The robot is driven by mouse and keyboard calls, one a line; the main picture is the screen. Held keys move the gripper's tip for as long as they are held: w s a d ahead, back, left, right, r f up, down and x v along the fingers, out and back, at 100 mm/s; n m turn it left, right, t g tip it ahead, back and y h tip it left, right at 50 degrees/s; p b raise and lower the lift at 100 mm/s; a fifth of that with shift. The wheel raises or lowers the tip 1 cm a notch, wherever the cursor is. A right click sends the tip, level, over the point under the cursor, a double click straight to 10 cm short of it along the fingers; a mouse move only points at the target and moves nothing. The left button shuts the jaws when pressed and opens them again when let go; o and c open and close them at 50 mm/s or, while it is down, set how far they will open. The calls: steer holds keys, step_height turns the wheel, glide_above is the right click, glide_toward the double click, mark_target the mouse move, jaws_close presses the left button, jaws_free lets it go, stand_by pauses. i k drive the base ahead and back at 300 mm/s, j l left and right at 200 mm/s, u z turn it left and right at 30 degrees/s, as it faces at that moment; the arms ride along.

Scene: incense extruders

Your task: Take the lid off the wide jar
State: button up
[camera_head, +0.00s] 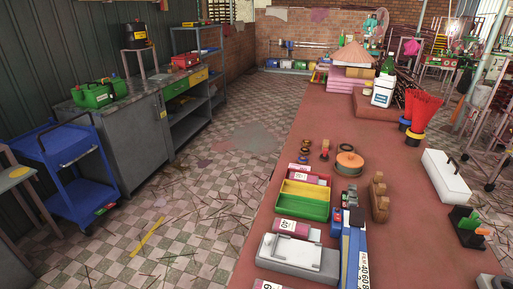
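No jar with a clear lid can be made out with certainty. A white container with a blue label (382,92) stands upright at the far part of the red-brown table (325,125); it looks like a wide tub, and its top is too small to read. A low round orange and dark item (349,162) lies on the middle of the table; I cannot tell if it is a jar or a roll. My gripper is not in view.
A white box with a dark handle (444,177) sits at the table's right. Green and red trays (302,200) and a grey-white device (297,257) are at the near left. A blue cart (75,165) and cabinets line the left wall. The tiled floor between has scattered sticks.

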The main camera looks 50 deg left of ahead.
mark_target(348, 159)
steer(key=u, duration=1.1)
